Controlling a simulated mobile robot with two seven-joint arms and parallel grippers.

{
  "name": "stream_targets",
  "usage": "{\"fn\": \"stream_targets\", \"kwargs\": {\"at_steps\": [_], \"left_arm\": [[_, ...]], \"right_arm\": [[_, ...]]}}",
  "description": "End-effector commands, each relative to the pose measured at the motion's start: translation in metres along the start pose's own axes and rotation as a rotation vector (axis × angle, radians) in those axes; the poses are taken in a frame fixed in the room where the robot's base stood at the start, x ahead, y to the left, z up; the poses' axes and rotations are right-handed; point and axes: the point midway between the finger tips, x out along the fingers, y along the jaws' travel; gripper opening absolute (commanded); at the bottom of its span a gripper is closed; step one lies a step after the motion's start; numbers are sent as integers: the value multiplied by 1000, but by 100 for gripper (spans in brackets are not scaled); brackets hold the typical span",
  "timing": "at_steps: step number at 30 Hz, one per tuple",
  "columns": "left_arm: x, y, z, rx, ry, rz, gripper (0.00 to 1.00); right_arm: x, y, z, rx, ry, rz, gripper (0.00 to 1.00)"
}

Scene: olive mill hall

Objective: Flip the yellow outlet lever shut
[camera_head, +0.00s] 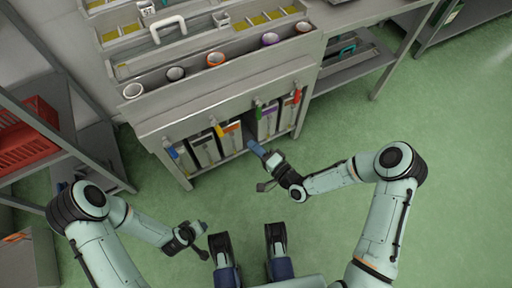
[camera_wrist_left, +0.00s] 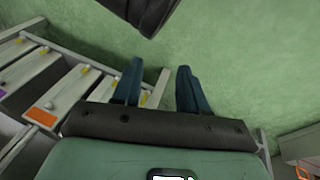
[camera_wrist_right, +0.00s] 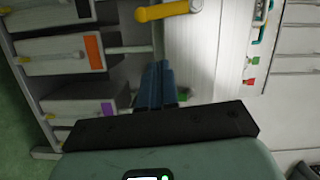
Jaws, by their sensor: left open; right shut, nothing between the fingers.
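The yellow outlet lever (camera_head: 219,130) is on the front of the steel bench, between the blue and green levers. In the right wrist view the yellow lever (camera_wrist_right: 168,10) shows large at the top edge, partly cut off by the frame. My right gripper (camera_head: 253,146) is in front of the bench, to the right of the lever and apart from it. Its blue fingers (camera_wrist_right: 156,72) are shut and empty. My left gripper (camera_head: 203,226) is low over the floor, away from the bench. Its fingers (camera_wrist_left: 160,78) are open and empty.
A blue lever (camera_head: 171,151), a green lever (camera_head: 258,110) and a red lever (camera_head: 296,96) sit along the same front. White containers with coloured labels (camera_head: 232,136) stand below. Several cups (camera_head: 216,59) stand on the bench. A red crate (camera_head: 24,146) is on the left shelf. Green floor is clear at right.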

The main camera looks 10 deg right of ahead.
Motion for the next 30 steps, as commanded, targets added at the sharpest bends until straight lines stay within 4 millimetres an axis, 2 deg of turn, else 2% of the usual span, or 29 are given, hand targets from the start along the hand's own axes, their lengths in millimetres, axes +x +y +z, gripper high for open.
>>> {"fn": "stream_targets", "kwargs": {"at_steps": [6,9,12,18,30], "left_arm": [[16,-17,20,-15,-60,-28,43],[20,-23,29,-22,-88,-40,43],[23,-27,35,-27,-107,-48,43],[26,-33,42,-33,-129,-59,43],[26,-34,44,-34,-134,-61,43]], "right_arm": [[50,2,2,0,-3,-1,0],[69,2,1,-1,-2,0,0],[80,2,14,2,-4,2,0],[93,2,27,0,-2,3,0],[95,1,29,0,-1,4,0]]}}
